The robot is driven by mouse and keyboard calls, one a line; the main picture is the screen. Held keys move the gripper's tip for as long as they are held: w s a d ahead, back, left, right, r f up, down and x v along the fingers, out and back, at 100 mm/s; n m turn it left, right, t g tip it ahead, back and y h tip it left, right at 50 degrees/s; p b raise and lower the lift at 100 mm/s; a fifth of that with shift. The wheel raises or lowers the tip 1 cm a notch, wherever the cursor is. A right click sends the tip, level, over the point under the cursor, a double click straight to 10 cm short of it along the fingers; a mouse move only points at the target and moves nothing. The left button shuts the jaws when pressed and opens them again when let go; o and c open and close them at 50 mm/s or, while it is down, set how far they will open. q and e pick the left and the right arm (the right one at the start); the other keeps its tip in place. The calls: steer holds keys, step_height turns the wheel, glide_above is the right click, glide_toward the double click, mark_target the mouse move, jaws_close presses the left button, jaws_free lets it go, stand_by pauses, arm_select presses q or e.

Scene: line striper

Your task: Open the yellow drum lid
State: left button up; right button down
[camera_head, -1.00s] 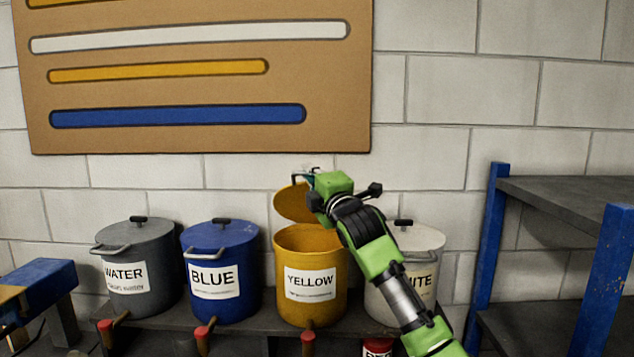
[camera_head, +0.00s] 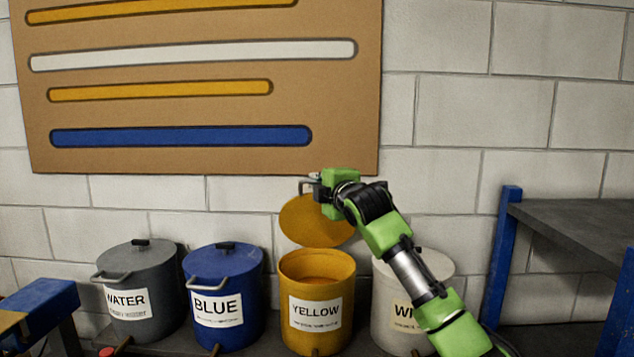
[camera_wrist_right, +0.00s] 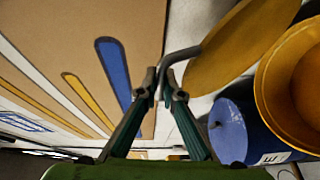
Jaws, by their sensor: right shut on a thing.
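The yellow drum (camera_head: 317,320) stands on the shelf with its top open and its inside showing. Its yellow lid (camera_head: 315,222) is tilted up steeply behind the opening; it also shows in the right wrist view (camera_wrist_right: 235,45). My right gripper (camera_head: 308,186) is at the top of the raised lid. In the right wrist view its fingers (camera_wrist_right: 160,88) are closed at the grey bent lid handle (camera_wrist_right: 180,55). The gripper's wrist hides part of the lid's right edge. My left gripper is not in view.
The grey water drum (camera_head: 140,300) and blue drum (camera_head: 225,299) stand closed on the left. A white drum (camera_head: 432,266) stands on the right, partly behind my right arm. A striped board (camera_head: 200,110) hangs above. Blue-posted shelving (camera_head: 503,240) is at the right.

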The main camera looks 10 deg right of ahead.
steer(key=c, duration=2.2)
jaws_free()
steer(key=shift+o, duration=0.2)
steer(key=s+d, duration=0.1)
steer(key=s, duration=1)
steer(key=shift+s+d+r, duration=0.15)
steer(key=shift+s+r, duration=0.1)
steer(key=shift+s, duration=0.15)
steer(key=shift+f, duration=0.1)
